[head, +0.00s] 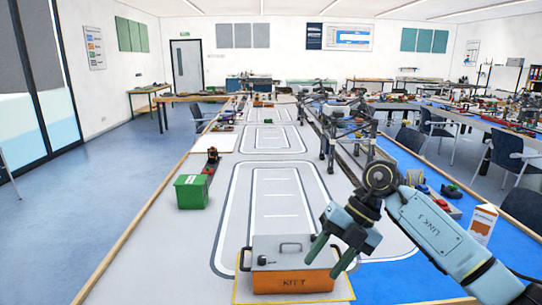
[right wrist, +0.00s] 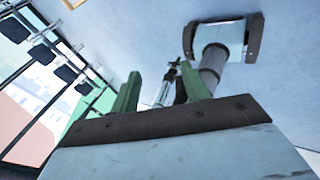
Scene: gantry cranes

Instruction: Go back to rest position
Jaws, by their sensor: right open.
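My right arm comes in from the right in the head view, and its right gripper (head: 332,256) is open and points down. Its two green fingers are apart with nothing between them. They overlap the right side of an orange kit box (head: 285,281) with a grey lid; I cannot tell whether they touch it. In the right wrist view the green fingers (right wrist: 162,92) also stand apart and empty. My left gripper is not in view.
The kit box sits on a yellow-edged mat (head: 242,291) at the table's front. A green bin (head: 191,191) stands at left. A carton (head: 482,224) stands behind my right arm. Gantry cranes (head: 347,128) stand farther back. The marked lane (head: 275,196) is clear.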

